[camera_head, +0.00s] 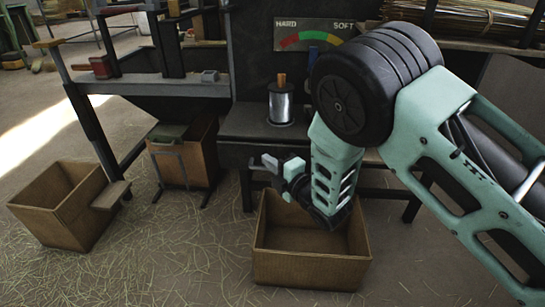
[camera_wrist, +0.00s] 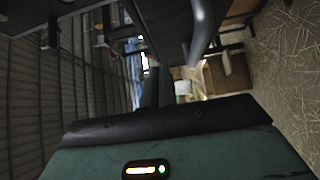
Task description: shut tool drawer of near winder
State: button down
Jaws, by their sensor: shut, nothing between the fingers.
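The near winder's dark bench (camera_head: 240,124) stands in the middle of the head view, with a metal cylinder (camera_head: 281,104) on top. Under its top is a dark front (camera_head: 232,155); I cannot make out a drawer's outline or how far it stands out, as my arm covers the right part. My gripper (camera_head: 268,172) is shut and empty, pointing left just in front of and below the bench's front edge. I cannot tell whether it touches the bench. The wrist view is dark and sideways, and shows no clear drawer.
An open empty box (camera_head: 308,270) stands on the floor below my gripper. Another open box (camera_head: 62,222) stands at the left, and a brown bin (camera_head: 190,160) under the left bench. A hard-soft gauge (camera_head: 314,36) stands behind. Straw litters the open floor at the front left.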

aim_at(263, 147)
jog(key=shift+w+d+b, duration=0.1)
jog(key=shift+w+b, duration=0.25)
jog(key=shift+w, duration=1.65)
